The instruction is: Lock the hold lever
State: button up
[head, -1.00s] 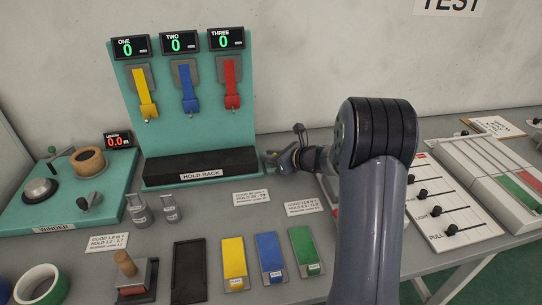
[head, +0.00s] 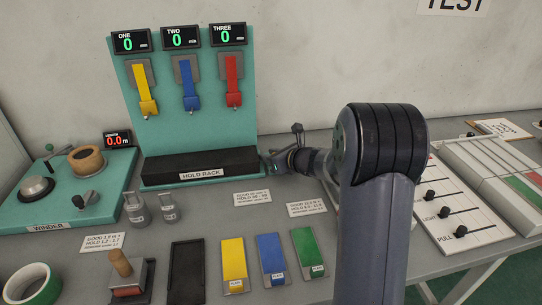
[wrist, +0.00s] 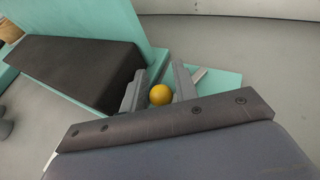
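A round yellow knob (wrist: 160,95), which looks like the end of the hold lever, sits between my gripper's fingers in the wrist view. The lever's shaft and base are hidden. My gripper (wrist: 159,76) has its two grey fingers apart, one on each side of the knob. I cannot tell whether they press on it. In the head view my gripper (head: 271,160) is at the right end of the hold rack (head: 200,167), low over the teal base, and the knob cannot be made out there.
Yellow, blue and red tapes hang on the teal panel (head: 150,128) under displays reading 0. The winder (head: 70,215) is at left. Weights (head: 137,209), cards and coloured blocks (head: 271,255) lie in front. A slider panel (head: 455,215) is at right.

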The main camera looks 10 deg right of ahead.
jog(key=v, duration=1)
jog(key=shift+s+d+r, duration=0.15)
jog(key=shift+s, duration=0.2)
jog(key=x, duration=1.1)
jog(key=shift+d+r+p, duration=0.15)
jog(key=shift+p, duration=0.35)
jog(key=shift+s+d+n+g+y+p, duration=0.1)
jog(key=shift+n+g+y+p, duration=0.3)
jog(key=shift+n+p, duration=0.1)
jog(key=shift+f+b, duration=0.25)
jog(key=shift+b, duration=0.25)
